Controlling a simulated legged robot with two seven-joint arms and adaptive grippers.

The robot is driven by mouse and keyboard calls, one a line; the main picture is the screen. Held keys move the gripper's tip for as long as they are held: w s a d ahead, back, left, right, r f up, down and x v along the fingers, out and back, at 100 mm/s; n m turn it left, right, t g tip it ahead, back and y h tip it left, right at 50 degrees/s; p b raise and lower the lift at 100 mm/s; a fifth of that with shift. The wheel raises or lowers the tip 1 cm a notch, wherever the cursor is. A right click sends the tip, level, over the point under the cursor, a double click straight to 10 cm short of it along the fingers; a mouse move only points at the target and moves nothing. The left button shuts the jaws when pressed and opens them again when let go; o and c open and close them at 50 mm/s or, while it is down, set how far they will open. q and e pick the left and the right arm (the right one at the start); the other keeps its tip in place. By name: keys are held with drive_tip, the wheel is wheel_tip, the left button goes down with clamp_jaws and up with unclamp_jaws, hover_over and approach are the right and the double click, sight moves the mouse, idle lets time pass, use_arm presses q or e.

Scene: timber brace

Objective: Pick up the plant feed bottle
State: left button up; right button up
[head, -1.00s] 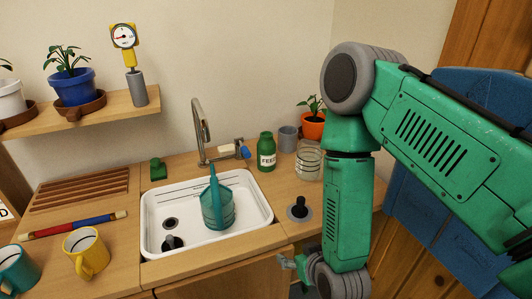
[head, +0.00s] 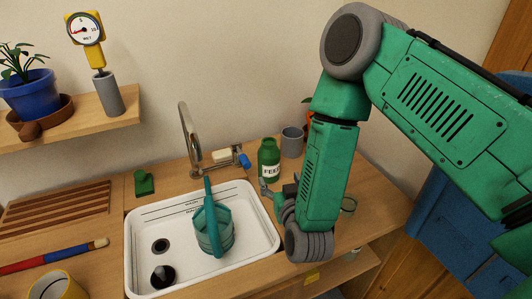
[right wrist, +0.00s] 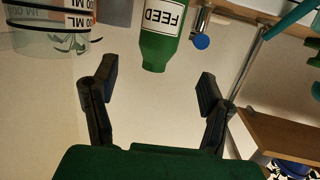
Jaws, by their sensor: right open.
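The plant feed bottle (head: 268,162) is green with a white FEED label. It stands upright on the counter behind the sink's right back corner. My right gripper (head: 271,193) is in front of the bottle, partly hidden by my own wrist. In the right wrist view the picture is upside down, and the bottle (right wrist: 162,38) shows between and beyond the two spread fingers of the right gripper (right wrist: 157,82). The gripper is open and empty, with a gap to the bottle. My left gripper is out of view.
A grey cup (head: 292,141) stands right of the bottle. The tap (head: 190,140) and a blue-ended item (head: 244,160) are to its left. The white sink (head: 140,240) holds a teal watering can (head: 212,228). A clear jar (right wrist: 52,42) shows beside the bottle in the wrist view.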

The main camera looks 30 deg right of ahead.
sight(270, 162)
drive_tip(key=x, duration=0.8)
drive_tip(key=shift+w+a+r, duration=0.15)
drive_tip(key=shift+w+a, duration=0.05)
drive_tip(key=shift+w, duration=0.05)
drive_tip(key=shift+w+d, duration=0.15)
drive_tip(key=x, duration=0.4)
drive_tip(key=shift+w+d, duration=0.2)
drive_tip(key=shift+d, duration=0.1)
drive_tip(key=shift+w+a+f, duration=0.1)
drive_tip(key=shift+w+f, duration=0.1)
drive_tip(key=shift+w, duration=0.1)
drive_tip(key=shift+r, duration=0.1)
drive_tip(key=shift+c, duration=0.5)
drive_tip(key=c, duration=1.2)
